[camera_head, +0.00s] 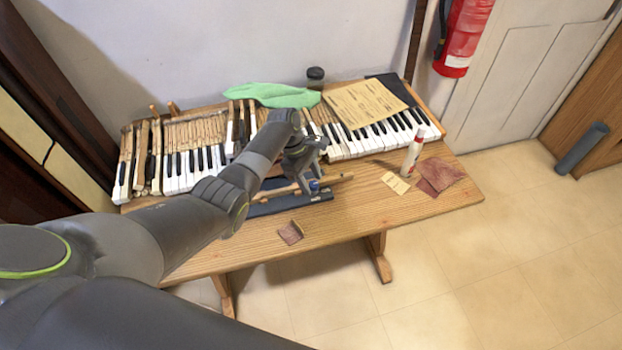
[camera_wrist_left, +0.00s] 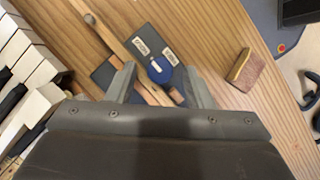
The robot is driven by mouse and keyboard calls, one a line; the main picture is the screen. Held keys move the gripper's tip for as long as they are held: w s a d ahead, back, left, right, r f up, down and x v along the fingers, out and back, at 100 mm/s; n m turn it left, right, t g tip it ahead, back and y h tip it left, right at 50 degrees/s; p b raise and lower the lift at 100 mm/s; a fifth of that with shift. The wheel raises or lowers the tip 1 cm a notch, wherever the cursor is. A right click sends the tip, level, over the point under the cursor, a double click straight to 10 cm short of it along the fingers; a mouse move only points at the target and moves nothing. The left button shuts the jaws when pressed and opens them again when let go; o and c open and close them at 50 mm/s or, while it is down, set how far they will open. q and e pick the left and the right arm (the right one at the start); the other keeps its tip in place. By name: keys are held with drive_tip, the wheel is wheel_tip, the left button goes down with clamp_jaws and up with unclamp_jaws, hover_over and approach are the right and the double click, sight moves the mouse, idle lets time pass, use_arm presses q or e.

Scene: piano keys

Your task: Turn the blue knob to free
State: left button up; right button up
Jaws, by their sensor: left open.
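The blue knob (camera_wrist_left: 160,72) sits on a dark plate (camera_wrist_left: 146,36) that lies on the wooden table. A small pale mark shows on the knob. Two white labels with dark writing (camera_wrist_left: 140,46) are beside it, too small to read surely. My left gripper (camera_wrist_left: 160,68) is open, with one finger on each side of the knob and gaps between; I cannot tell its height over the knob. In the head view the left gripper (camera_head: 311,178) is above the dark plate (camera_head: 290,200) and a bit of blue knob (camera_head: 314,186) shows under it. My right gripper is out of view.
A wooden piano key (camera_wrist_left: 112,38) lies across the plate beside the knob. Piano keys (camera_head: 182,170) line the table's back. A white bottle (camera_head: 411,155), sandpaper (camera_head: 440,173) and a reddish-brown block (camera_head: 290,232) stand or lie around.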

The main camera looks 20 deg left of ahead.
use_arm(q)
drive_tip(key=shift+f, duration=0.1)
drive_tip(key=c, duration=1)
drive_tip(key=shift+m, duration=0.3)
drive_tip(key=m+b, duration=0.1)
drive_tip(key=m+g+b, duration=0.1)
drive_tip(key=m, duration=0.1)
drive_tip(key=m+g+b, duration=0.1)
drive_tip(key=shift+w+d+f+m+y, duration=0.2)
drive_tip(key=shift+w+m+y, duration=0.1)
drive_tip(key=shift+y, duration=0.1)
drive_tip(key=m+b, duration=0.1)
drive_tip(key=m, duration=0.1)
drive_tip(key=m+g+y+b, duration=0.1)
drive_tip(key=m+b, duration=0.1)
drive_tip(key=m, duration=0.1)
drive_tip(key=shift+w+d+r+y, duration=0.1)
drive_tip(key=shift+d+y, duration=0.05)
drive_tip(key=shift+y, duration=0.15)
drive_tip(key=m+y+b, duration=0.1)
drive_tip(key=m, duration=0.3)
drive_tip(key=shift+d+g, duration=0.15)
drive_tip(key=shift+g, duration=0.15)
drive_tip(key=shift+d+r+m+y+b, duration=0.15)
drive_tip(key=shift+m+y, duration=0.3)
drive_tip(key=shift+m, duration=0.45)
drive_tip(key=shift+a+m+y+b, duration=0.15)
drive_tip(key=shift+m+y, duration=0.3)
drive_tip(key=shift+m, duration=0.45)
drive_tip(key=shift+d, duration=0.1)
